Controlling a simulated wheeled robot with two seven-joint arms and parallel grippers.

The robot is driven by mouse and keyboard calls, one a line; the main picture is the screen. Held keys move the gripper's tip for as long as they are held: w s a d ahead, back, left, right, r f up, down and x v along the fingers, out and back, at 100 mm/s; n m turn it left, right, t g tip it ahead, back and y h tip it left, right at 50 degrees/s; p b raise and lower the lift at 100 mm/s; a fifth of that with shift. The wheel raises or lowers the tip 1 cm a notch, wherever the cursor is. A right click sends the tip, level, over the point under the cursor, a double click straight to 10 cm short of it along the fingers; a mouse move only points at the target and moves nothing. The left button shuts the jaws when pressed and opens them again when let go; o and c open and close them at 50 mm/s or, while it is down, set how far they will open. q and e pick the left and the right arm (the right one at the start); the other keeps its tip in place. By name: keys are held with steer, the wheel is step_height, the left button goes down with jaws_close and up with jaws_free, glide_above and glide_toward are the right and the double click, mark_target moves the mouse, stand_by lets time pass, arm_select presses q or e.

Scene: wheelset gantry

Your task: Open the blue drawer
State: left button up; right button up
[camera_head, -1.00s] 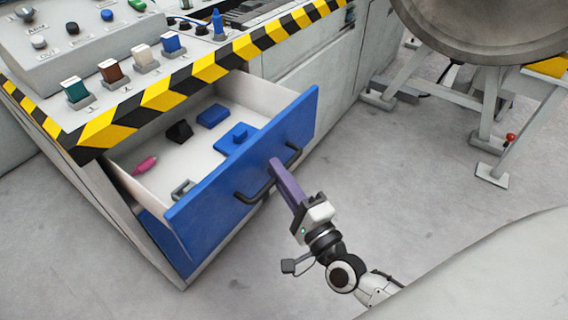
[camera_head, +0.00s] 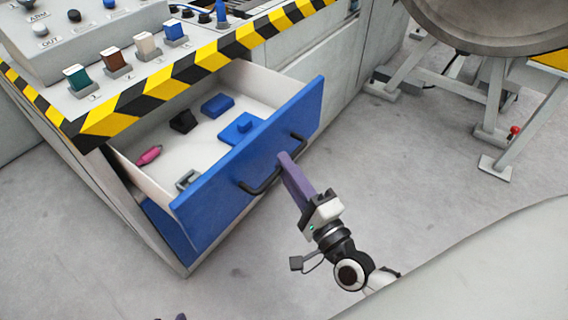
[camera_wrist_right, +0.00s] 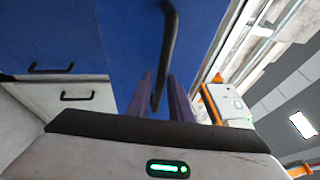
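The blue drawer (camera_head: 240,165) is pulled well out of the cabinet, and its inside shows. Its black bar handle (camera_head: 262,187) is on the front face; it also shows in the right wrist view (camera_wrist_right: 168,45). My right gripper (camera_head: 284,158) is at the handle, with purple fingers pointing at the drawer front. In the right wrist view its two fingers (camera_wrist_right: 160,95) stand apart, with the handle bar seen between them and a gap on each side.
The drawer holds a pink item (camera_head: 149,155), a black block (camera_head: 183,121), blue parts (camera_head: 238,128) and a grey bracket (camera_head: 187,180). A yellow-black striped edge (camera_head: 180,82) overhangs it. A grey stand (camera_head: 493,100) is at the right. The floor between is clear.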

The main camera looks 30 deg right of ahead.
steer(key=v, duration=0.9)
steer(key=shift+a, duration=0.1)
